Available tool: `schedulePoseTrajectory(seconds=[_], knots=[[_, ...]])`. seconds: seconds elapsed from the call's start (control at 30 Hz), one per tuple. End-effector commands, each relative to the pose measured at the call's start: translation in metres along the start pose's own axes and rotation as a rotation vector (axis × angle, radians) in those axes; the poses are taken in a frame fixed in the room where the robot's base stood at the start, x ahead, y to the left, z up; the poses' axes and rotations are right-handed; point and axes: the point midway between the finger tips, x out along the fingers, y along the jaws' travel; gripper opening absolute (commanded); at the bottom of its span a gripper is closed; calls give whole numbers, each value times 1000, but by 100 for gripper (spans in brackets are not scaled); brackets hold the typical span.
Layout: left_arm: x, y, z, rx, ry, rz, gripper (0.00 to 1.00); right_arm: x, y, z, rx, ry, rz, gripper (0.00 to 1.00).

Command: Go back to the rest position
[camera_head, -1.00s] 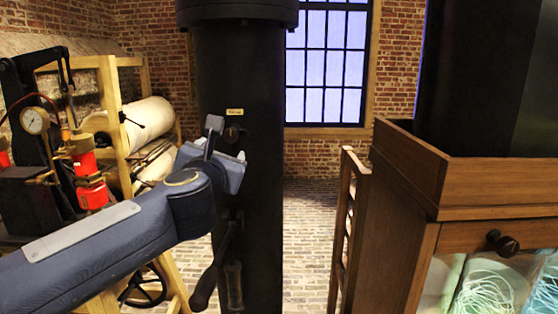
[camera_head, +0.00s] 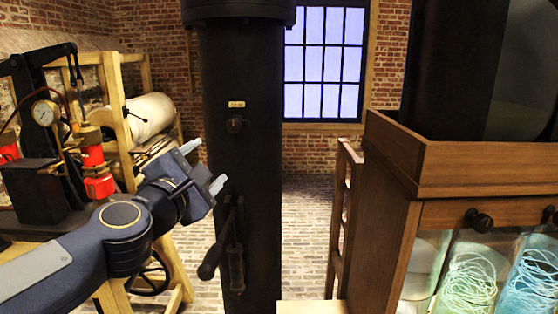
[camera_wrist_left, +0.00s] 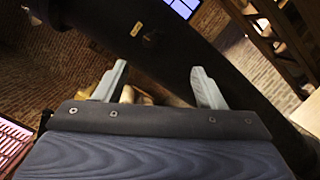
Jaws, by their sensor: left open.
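My left gripper (camera_head: 204,165) is in the head view, left of centre, with its arm coming in from the lower left. Its two pale fingers are apart with nothing between them. They point up and to the right, in front of or beside a tall black column (camera_head: 247,110); I cannot tell the gap to it. In the left wrist view the two fingers (camera_wrist_left: 160,88) are also spread and empty, with the dark column (camera_wrist_left: 175,50) running diagonally beyond them. My right gripper is not in these views.
A wooden cabinet (camera_head: 385,225) with jars of pale coils (camera_head: 472,285) stands at the right. A press with a gauge (camera_head: 45,113) and red cylinders (camera_head: 95,165) is at the left, beside a wooden frame with a white roll (camera_head: 150,115). Brick floor (camera_head: 305,220) shows between column and cabinet.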

Motion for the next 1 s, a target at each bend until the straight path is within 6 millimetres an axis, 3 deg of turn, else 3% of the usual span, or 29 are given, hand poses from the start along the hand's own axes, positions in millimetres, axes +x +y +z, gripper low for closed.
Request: schedulePoseTrajectory(seconds=[0.17, 0.27, 0.4, 0.6, 0.7, 0.83, 1.0], knots=[[-52, -37, -23, 403, -84, -153, 64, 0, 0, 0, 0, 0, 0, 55], [-88, -71, -43, 646, -138, -280, 64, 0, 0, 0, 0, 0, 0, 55], [-157, -135, -85, 989, -234, -524, 64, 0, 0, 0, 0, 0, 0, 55], [-250, -211, -136, 1295, -391, -860, 64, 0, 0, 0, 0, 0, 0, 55], [-282, -233, -151, 1366, -453, -974, 64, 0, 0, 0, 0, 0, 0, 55], [-303, -246, -160, 1408, -500, -1049, 64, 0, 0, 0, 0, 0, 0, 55], [-307, -249, -162, 1414, -510, -1064, 64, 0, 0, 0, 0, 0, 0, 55]])
